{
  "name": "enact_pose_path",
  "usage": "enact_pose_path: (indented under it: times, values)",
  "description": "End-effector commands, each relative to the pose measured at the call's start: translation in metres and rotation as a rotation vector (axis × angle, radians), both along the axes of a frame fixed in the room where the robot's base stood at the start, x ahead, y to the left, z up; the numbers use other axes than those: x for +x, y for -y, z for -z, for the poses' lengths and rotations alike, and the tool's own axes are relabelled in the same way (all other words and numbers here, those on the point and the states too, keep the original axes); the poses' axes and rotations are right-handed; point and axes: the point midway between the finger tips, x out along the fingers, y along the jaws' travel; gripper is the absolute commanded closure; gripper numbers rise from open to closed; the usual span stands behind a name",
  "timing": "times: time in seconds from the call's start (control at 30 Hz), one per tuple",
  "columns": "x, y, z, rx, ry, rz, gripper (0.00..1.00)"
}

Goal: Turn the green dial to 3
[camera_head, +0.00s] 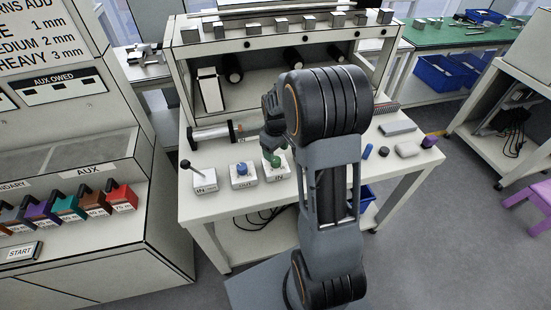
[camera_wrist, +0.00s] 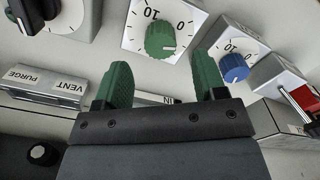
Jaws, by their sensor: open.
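The green dial (camera_wrist: 161,40) shows in the wrist view on a white plate marked 0 and 10, with the print upside down. A pale line on the knob points toward its right side. My gripper (camera_wrist: 162,78) is open, with its green-padded fingers wide apart. The fingertips frame the area just below the dial in the picture, and nothing is between them; contact with the knob is not visible. In the head view my gripper (camera_head: 272,148) is over the rightmost small white box, and the arm hides part of that area.
A blue dial (camera_wrist: 235,67) stands close to the right finger in the wrist view. A VENT/PURGE box (camera_wrist: 45,90) and a black knob (camera_wrist: 35,12) are at the left. In the head view a lever box (camera_head: 204,181) stands farther left on the white workbench (camera_head: 240,208).

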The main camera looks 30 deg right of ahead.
Motion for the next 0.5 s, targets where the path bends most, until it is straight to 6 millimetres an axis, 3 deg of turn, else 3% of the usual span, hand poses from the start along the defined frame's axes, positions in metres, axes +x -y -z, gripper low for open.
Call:
enact_pose_path:
  times: [0.2,0.5]
  values:
    - [-0.001,0.000,0.031,0.001,-0.004,0.000,0.35]
    - [0.000,0.000,0.046,0.000,0.000,0.000,0.35]
